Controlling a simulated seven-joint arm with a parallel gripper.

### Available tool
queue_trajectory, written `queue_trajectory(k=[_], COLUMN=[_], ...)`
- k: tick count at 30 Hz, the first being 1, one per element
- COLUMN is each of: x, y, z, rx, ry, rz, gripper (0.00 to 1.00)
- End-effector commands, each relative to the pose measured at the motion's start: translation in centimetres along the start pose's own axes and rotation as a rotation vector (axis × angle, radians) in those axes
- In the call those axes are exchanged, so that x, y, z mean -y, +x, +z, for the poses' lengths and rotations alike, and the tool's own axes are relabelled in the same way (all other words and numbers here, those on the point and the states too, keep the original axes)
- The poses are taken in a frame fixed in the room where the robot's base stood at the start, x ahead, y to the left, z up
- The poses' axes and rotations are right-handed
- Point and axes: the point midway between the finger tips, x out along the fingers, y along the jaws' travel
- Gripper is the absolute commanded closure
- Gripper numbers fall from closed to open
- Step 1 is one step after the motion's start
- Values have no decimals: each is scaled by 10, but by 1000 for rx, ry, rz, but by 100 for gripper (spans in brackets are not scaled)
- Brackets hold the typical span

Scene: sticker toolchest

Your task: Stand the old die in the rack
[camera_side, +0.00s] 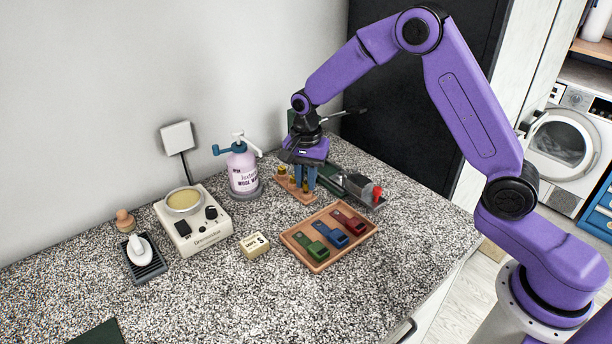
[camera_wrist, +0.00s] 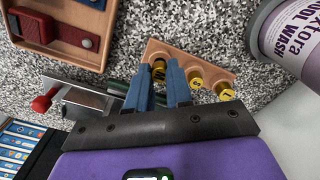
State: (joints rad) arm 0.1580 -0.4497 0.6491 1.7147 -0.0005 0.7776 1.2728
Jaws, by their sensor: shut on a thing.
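A wooden rack (camera_side: 299,197) stands on the speckled counter, beside the bottle. Brass dies with dark letters stand in it, such as one die (camera_wrist: 195,80) and another die (camera_wrist: 226,93) in the wrist view. My gripper (camera_side: 305,184) points down at the rack; its blue fingers (camera_wrist: 159,70) are shut on a further brass die (camera_wrist: 159,65) at the rack's end. The fingers hide part of this die. I cannot tell whether it is fully seated in the rack or slightly above it.
A dark press with a red knob (camera_side: 377,193) stands close to the right of the rack. A wooden tray (camera_side: 317,268) with green, blue and red pieces lies in front. A wool wash bottle (camera_side: 243,172), a warmer (camera_side: 195,228) and a small labelled block (camera_side: 255,245) are left.

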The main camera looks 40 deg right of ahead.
Motion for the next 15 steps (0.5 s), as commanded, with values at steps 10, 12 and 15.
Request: queue_trajectory(k=[10,12,15], x=[0,0,0], y=[8,9,11], z=[0,0,0], rx=[0,0,0], ry=[0,0,0], rz=[0,0,0], gripper=[100,100,100])
